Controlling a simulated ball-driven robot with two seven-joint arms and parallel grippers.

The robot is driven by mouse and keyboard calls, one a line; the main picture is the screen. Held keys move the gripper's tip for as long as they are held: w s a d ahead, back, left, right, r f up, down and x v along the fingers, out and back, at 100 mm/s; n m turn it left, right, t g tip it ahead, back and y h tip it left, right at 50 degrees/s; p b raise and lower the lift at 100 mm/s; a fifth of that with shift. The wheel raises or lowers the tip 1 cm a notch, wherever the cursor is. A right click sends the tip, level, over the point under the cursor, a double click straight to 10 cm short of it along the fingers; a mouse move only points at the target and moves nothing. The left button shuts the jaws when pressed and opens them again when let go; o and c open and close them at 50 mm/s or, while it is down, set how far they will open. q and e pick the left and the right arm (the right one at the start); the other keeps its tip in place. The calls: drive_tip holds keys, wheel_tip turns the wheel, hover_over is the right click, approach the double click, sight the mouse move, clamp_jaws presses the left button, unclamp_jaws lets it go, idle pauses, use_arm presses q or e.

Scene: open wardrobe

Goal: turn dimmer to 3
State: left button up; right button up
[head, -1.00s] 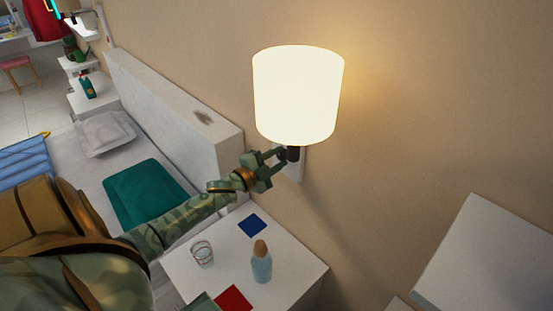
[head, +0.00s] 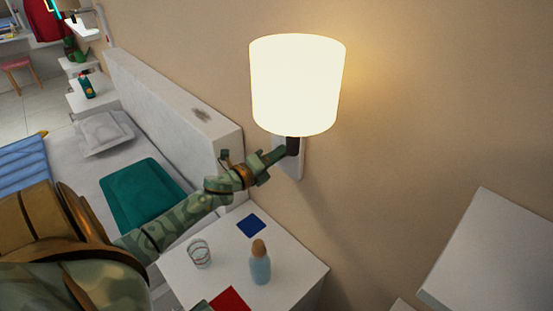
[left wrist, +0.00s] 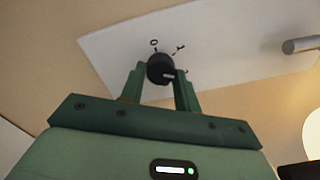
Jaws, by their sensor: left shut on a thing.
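The dimmer is a round black knob (left wrist: 156,66) on a white wall plate (left wrist: 112,52) in the left wrist view. Two dark marks are printed above it; the left one reads 0 and the right one is hard to read. A pale pointer line on the knob points to the right. My left gripper (left wrist: 160,73) is shut on the knob, one finger at each side. In the head view my left gripper (head: 279,154) reaches the wall plate (head: 297,167) below the lit lamp (head: 297,87). The knob is hidden there. My right gripper is not in view.
A white bedside table (head: 305,270) below holds a glass (head: 199,253), a blue bottle (head: 260,264), a blue square (head: 251,225) and a red square (head: 230,300). The bed's headboard (head: 180,105) stands left of the lamp. A white shelf (head: 490,250) juts in at right.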

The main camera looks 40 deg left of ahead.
use_arm(q)
drive_tip(key=shift+f+m+b, duration=0.15)
drive_tip(key=shift+m+b, duration=1.15)
drive_tip(key=shift+m, duration=1.8)
drive_tip(key=shift+f+m+b, duration=0.15)
drive_tip(key=shift+m+b, duration=1.1)
drive_tip(key=shift+m, duration=1.85)
drive_tip(key=o, duration=0.9)
drive_tip(key=shift+c, duration=0.2)
drive_tip(key=shift+o, duration=0.4)
drive_tip(key=shift+a, duration=0.1)
drive_tip(key=shift+r, duration=0.1)
drive_tip(key=shift+s, duration=0.1)
